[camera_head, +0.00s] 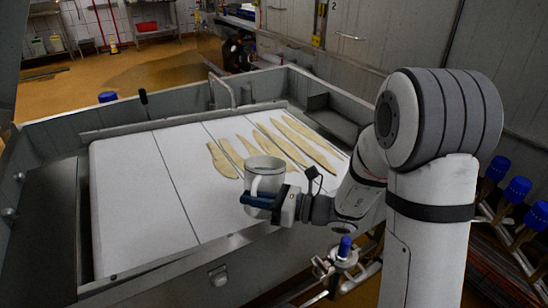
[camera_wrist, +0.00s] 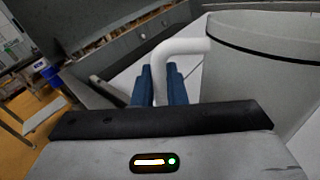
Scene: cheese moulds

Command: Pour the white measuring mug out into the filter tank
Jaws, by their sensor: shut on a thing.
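The white measuring mug (camera_head: 264,165) is in the middle of the head view, above the near part of the filter tank (camera_head: 150,262). It looks about upright, and its contents cannot be made out. My gripper (camera_head: 258,201) has blue fingers and is shut on the mug's handle. In the wrist view the two blue fingers (camera_wrist: 160,86) close around the white handle (camera_wrist: 180,46), with the mug's grey-looking wall (camera_wrist: 265,75) at the right. The tank is a wide metal basin with white panels inside and several pale yellowish strips (camera_head: 222,160) on them.
The tank's metal rim runs around the panels, with a dark ledge (camera_head: 45,230) at the left. Blue-capped fittings (camera_head: 345,246) stand in front of the tank and at the right. The white panels left of the mug are clear.

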